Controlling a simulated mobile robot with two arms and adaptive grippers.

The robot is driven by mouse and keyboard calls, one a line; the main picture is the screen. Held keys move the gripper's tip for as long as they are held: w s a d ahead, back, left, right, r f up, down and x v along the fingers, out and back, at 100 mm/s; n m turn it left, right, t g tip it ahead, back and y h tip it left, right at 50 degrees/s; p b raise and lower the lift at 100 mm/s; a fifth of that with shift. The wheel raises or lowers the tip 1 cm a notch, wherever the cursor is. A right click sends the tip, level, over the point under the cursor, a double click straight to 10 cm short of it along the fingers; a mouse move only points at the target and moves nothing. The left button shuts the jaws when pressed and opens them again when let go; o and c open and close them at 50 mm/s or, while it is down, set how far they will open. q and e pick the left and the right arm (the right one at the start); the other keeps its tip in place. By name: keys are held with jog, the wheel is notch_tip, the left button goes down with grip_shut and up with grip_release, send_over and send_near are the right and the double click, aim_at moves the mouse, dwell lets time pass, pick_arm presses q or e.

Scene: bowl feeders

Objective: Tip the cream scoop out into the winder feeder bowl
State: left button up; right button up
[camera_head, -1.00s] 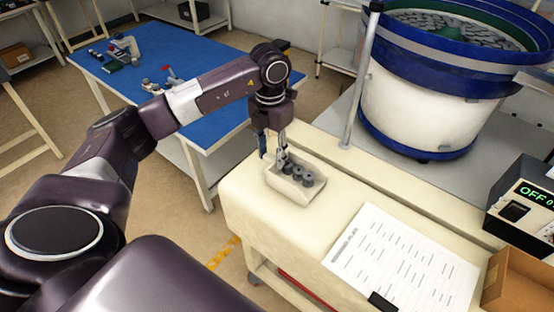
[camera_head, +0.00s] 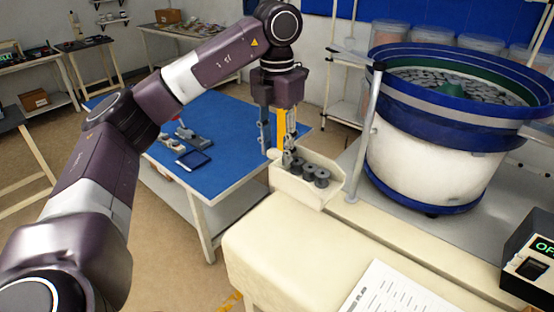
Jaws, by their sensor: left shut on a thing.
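The cream scoop (camera_head: 298,191) is held up above the far end of the cream bench, with several dark grey cylindrical parts (camera_head: 313,172) in it. It looks close to level. My left gripper (camera_head: 289,155) points down and is shut on the scoop at its back left end. The winder feeder bowl (camera_head: 440,110) stands to the right, a large white drum with blue bands, a green inside and many grey parts in it. The scoop is left of the bowl and lower than its rim, apart from it. My right gripper is not in view.
A metal post (camera_head: 368,135) with a crossbar stands between the scoop and the bowl. The cream bench top (camera_head: 300,250) is clear except for a printed sheet (camera_head: 395,290). A control box (camera_head: 530,262) is at the right edge. A blue table (camera_head: 225,160) stands behind.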

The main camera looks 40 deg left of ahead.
pick_arm(q)
jog(key=shift+r+p, duration=0.45)
jog(key=shift+r, duration=0.35)
notch_tip(320, 180, up, 9)
jog(key=p, duration=0.9)
